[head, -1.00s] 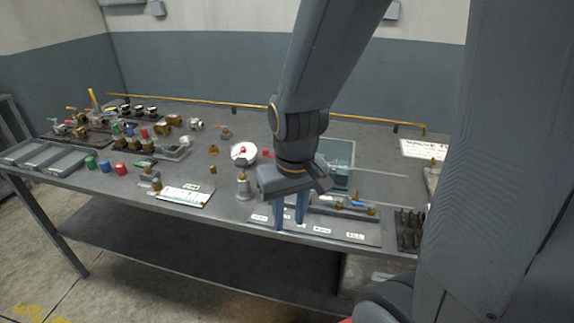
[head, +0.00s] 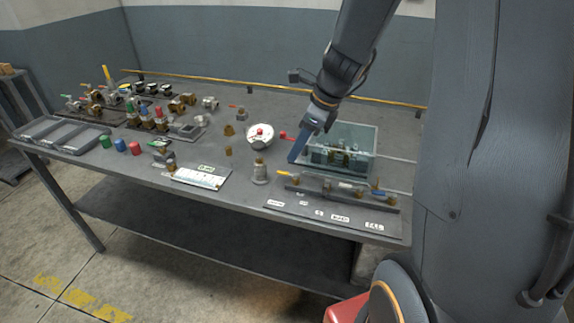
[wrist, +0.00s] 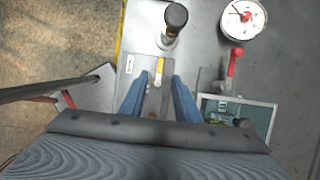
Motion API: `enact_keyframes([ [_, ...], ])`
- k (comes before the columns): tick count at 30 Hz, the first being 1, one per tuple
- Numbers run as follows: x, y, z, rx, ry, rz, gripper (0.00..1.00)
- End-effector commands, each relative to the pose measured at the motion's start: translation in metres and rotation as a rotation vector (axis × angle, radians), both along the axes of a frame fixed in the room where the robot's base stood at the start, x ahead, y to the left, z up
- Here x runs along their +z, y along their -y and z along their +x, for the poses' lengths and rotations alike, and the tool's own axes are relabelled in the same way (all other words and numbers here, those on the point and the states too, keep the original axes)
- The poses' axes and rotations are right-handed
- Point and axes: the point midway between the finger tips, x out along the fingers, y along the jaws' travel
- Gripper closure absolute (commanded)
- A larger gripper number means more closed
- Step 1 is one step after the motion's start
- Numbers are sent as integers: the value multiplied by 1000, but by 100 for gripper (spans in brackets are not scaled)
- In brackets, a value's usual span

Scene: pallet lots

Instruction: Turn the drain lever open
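A pipe rig (head: 340,187) lies along a dark base plate with several small labels near the table's front right. A yellow lever (head: 285,173) is at its left end and a blue lever (head: 379,192) at its right end. I cannot read which label marks the drain. My gripper (head: 294,158) is just above and behind the yellow lever, its fingers tilted downward. In the wrist view, the fingers (wrist: 159,80) are open, with the yellow lever (wrist: 158,68) showing between their tips. Contact with it cannot be told.
A clear-walled tank (head: 355,138) stands behind the rig. A round gauge (head: 260,136) and a red lever (head: 284,135) are left of it. A grey metal fitting with a dark top (head: 260,173) stands left of the rig. Valves and grey trays (head: 62,135) fill the left side.

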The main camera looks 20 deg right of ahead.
Motion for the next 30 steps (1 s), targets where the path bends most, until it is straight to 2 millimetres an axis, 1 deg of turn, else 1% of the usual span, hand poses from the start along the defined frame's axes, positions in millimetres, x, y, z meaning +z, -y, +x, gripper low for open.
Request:
enact_keyframes([
  [5,-17,-6,5,-17,-7,9,71],
  [12,-51,-17,12,-15,-7,6,71],
  [15,-61,-20,16,-14,-5,6,71],
  [21,-71,-23,18,-15,-4,5,71],
  [28,-71,-23,18,-14,-3,4,71],
  [29,-71,-23,18,-14,-3,4,74],
  [30,-71,-23,18,-14,-3,4,81],
])
